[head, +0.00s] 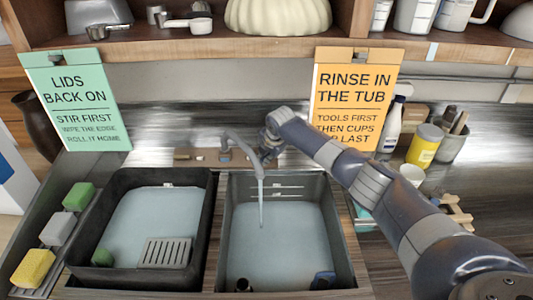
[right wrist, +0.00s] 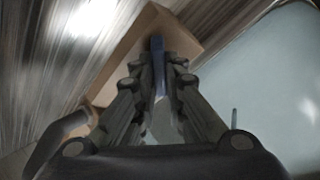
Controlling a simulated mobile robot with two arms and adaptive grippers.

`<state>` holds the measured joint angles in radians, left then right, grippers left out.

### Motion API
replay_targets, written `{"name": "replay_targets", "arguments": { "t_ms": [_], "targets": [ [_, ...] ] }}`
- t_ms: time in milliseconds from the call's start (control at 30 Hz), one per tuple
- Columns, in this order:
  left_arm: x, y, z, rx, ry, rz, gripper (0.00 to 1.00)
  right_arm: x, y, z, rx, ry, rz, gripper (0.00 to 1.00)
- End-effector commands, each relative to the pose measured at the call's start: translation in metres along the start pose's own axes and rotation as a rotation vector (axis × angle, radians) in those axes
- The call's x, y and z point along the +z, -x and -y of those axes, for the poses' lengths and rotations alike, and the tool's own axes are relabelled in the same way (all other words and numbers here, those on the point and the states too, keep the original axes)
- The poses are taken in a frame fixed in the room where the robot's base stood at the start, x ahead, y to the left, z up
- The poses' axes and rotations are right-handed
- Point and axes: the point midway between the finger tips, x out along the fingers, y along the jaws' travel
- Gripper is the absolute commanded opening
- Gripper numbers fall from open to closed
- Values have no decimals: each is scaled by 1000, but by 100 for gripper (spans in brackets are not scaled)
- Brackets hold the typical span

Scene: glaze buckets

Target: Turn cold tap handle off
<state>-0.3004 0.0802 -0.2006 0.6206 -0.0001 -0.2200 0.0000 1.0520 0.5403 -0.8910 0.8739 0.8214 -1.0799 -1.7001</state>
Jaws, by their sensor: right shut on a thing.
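The tap (head: 238,138) stands behind the right-hand basin, its grey spout curving over it. A thin stream of water (head: 261,205) runs from the spout into the basin. The blue cold tap handle (right wrist: 158,48) shows as a narrow upright strip between the fingers of my right gripper (right wrist: 158,75), above the tan tap base. My right gripper is shut on the handle. In the head view my right gripper (head: 268,155) is at the right side of the tap, and the wrist hides the handle there. My left gripper is not in view.
The right-hand basin (head: 347,252) and a dark tub (head: 70,240) to its left hold water. Sponges (head: 58,227) lie at far left. A yellow can (head: 424,148) and a bottle (head: 390,125) stand to the right. A shelf (head: 180,41) overhangs the back.

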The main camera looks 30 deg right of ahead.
Motion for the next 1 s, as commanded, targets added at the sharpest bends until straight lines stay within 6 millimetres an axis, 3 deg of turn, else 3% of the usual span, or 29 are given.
{"name": "replay_targets", "arguments": {
  "t_ms": [600,1000],
  "targets": [
    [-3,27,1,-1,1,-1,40,1,1,-2,118,-539,0,0],
    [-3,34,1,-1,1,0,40,1,1,-2,159,-722,1,0]
  ]
}}
